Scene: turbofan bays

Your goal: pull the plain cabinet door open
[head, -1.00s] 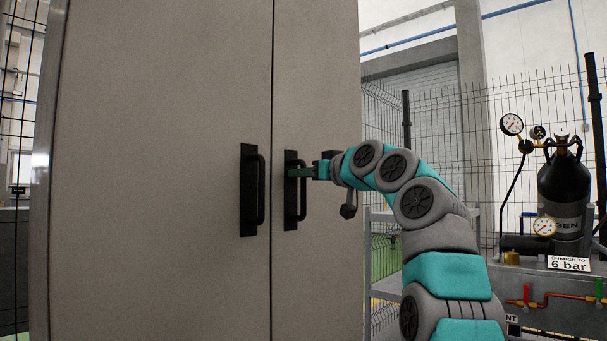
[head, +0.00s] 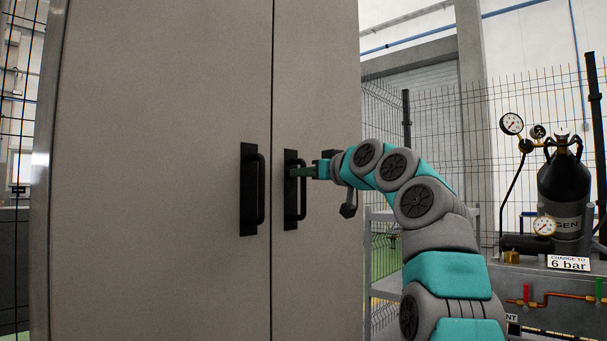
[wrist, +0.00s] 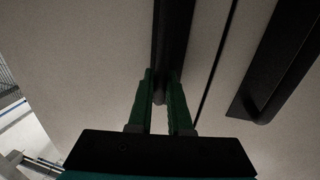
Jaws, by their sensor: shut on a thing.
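A tall grey cabinet has two plain doors, a wide left door (head: 160,120) and a right door (head: 315,80), with a dark vertical seam between them. Each door has a black vertical handle near the seam, the left handle (head: 253,190) and the right handle (head: 293,190). My gripper (head: 300,172) is at the upper part of the right handle. In the wrist view its green fingers (wrist: 160,95) stand on both sides of the right handle's bar (wrist: 171,45), shut on it. The left handle also shows in the wrist view (wrist: 275,75), apart from the fingers. Both doors look closed.
A black gas cylinder (head: 565,195) with gauges stands on a bench at the right, with a "6 bar" sign (head: 568,263). A wire mesh fence (head: 450,140) runs behind. Grey shelving (head: 385,250) stands just right of the cabinet.

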